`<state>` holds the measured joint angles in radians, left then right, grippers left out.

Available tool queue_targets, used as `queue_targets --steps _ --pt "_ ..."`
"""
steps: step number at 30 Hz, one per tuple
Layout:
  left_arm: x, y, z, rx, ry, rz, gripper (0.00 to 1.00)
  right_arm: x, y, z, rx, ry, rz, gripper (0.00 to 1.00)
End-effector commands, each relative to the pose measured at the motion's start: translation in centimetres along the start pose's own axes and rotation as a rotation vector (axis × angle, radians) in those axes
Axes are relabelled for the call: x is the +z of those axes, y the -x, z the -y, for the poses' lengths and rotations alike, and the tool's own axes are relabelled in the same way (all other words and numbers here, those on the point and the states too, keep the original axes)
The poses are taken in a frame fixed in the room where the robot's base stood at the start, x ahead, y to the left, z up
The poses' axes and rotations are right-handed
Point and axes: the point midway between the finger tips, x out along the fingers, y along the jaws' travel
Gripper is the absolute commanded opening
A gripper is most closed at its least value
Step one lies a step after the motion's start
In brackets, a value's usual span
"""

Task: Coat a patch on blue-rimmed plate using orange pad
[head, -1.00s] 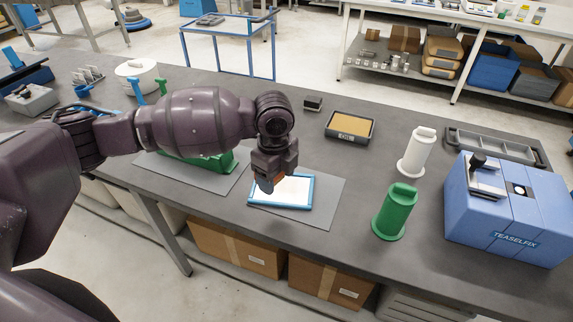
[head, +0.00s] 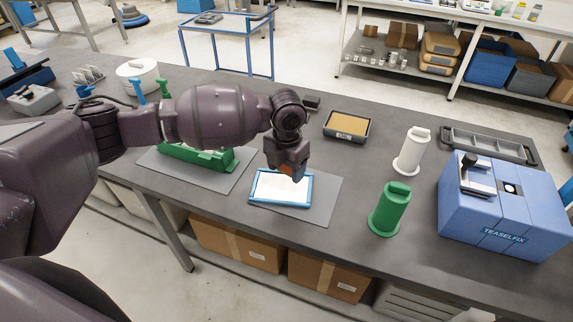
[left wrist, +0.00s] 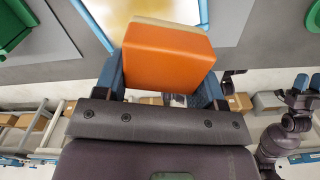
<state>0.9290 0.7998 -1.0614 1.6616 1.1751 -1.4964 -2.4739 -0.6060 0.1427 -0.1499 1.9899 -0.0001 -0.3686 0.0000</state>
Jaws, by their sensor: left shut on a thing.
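The blue-rimmed plate (head: 264,186) with a white face lies on a grey mat near the front edge of the bench. My left gripper (head: 287,172) is shut on the orange pad (left wrist: 168,58), over the back right part of the plate. The pad sits between the blue fingers, with a pale layer on its far side. I cannot tell whether it touches the plate. Part of the plate's face (left wrist: 232,18) shows beyond the pad in the left wrist view. My right gripper (left wrist: 304,84) appears small at that view's right edge; its opening is unclear.
A tray labelled OIL (head: 347,126) with a tan surface stands behind the plate. A green spool-like cylinder (head: 389,210), a white one (head: 411,152) and a blue TEASELFIX box (head: 505,210) stand right. A green holder (head: 215,160) is left. Bare bench lies between plate and tray.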

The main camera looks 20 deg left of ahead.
Motion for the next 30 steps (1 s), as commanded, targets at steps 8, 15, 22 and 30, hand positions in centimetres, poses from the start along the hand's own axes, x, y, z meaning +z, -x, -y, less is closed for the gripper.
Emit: queue_targets --steps 8,15,22,30 --pt "0.3 -0.2 0.0 0.002 -0.12 0.0 0.45 0.1 0.0 0.1 0.0 -0.004 0.004 0.43" --pt "0.2 -1.4 0.0 0.002 -0.122 -0.002 0.45 0.8 -0.5 0.2 -0.001 -0.003 0.005 0.43" --pt "0.2 -3.5 0.0 0.0 -0.121 -0.005 0.45 2.0 -1.4 0.4 -0.004 0.0 0.01 0.43" --pt "0.2 -5.8 -0.1 0.001 -0.12 -0.004 0.45 3.8 -2.0 0.5 -0.007 0.004 0.031 0.43"
